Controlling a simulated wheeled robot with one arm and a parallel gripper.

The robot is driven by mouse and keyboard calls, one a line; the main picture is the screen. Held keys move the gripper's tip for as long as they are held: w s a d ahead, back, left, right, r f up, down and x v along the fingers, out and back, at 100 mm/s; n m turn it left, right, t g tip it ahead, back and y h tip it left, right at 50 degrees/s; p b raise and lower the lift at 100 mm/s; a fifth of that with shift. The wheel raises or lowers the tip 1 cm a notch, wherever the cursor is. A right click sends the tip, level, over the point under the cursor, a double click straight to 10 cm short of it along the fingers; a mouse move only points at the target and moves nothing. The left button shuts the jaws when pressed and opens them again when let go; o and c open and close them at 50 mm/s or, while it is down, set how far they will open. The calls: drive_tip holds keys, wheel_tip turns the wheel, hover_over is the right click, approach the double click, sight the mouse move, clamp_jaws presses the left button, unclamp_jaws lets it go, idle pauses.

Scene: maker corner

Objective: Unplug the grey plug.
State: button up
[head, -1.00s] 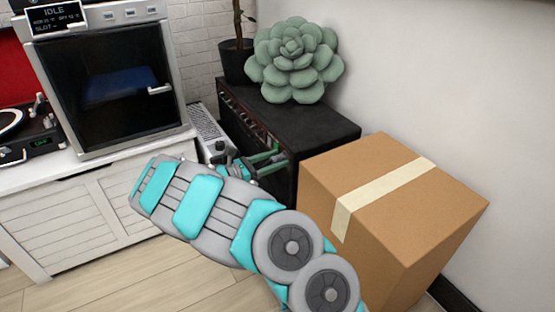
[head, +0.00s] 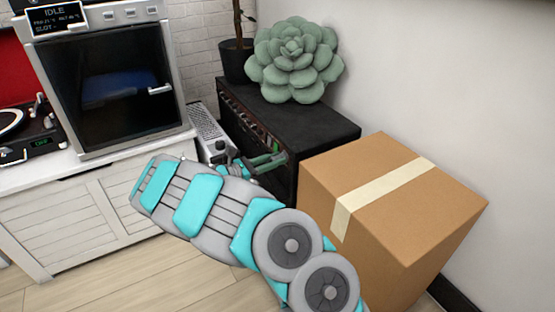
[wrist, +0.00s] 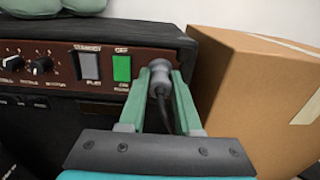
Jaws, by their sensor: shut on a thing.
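The grey plug (wrist: 160,78) is at the right end of the black amplifier's brown front panel (wrist: 105,72), beside a lit green switch (wrist: 122,68). A dark cable (wrist: 167,118) runs from it down between my fingers. My gripper (wrist: 161,76) has its green fingers on both sides of the plug and is shut on it. The plug looks seated against the panel; the socket itself is hidden behind it. In the head view my gripper (head: 268,161) is at the amplifier's front, and the plug cannot be made out there.
A cardboard box (head: 400,200) stands close to the right of the amplifier (head: 290,125). A green succulent cushion (head: 293,60) and a potted plant (head: 236,62) are on top. A white cabinet (head: 80,220) stands at left. Wooden floor is open in front.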

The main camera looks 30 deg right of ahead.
clamp_jaws()
drive_tip(key=shift+a, duration=0.2)
idle(0.8)
drive_tip(key=shift+s+a+p, duration=0.1)
drive_tip(key=shift+a+p, duration=0.85)
drive_tip(key=shift+a, duration=1.9)
